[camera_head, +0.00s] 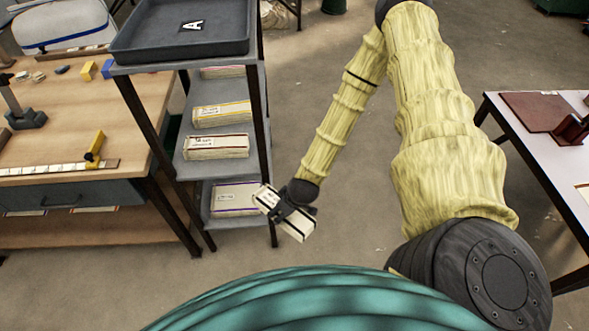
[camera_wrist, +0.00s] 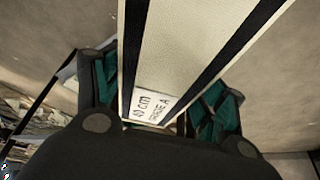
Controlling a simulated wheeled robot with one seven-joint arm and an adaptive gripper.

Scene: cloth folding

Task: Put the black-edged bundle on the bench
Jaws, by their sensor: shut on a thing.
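The black-edged bundle (camera_head: 297,227) is a white folded cloth block with black stripes and a paper label. My gripper (camera_head: 290,206) is shut on it and holds it in the air to the right of the shelf rack's lower part. In the wrist view, the bundle (camera_wrist: 190,45) runs up between the two fingers (camera_wrist: 160,100), with its black edges on both sides. Its label reads "40 cm" and "GRADE A", partly covered by my gripper. A wooden bench (camera_head: 100,150) stands at the left, with its front edge and drawer facing right and down.
A shelf rack (camera_head: 262,110) with a dark tray (camera_head: 180,50) marked "A" stands between bench and arm. Its shelves hold several bundles with coloured edges. The bench carries tools, a yellow clamp (camera_head: 95,147) and blocks. A white-topped table (camera_head: 515,125) stands at the right. Open floor lies between.

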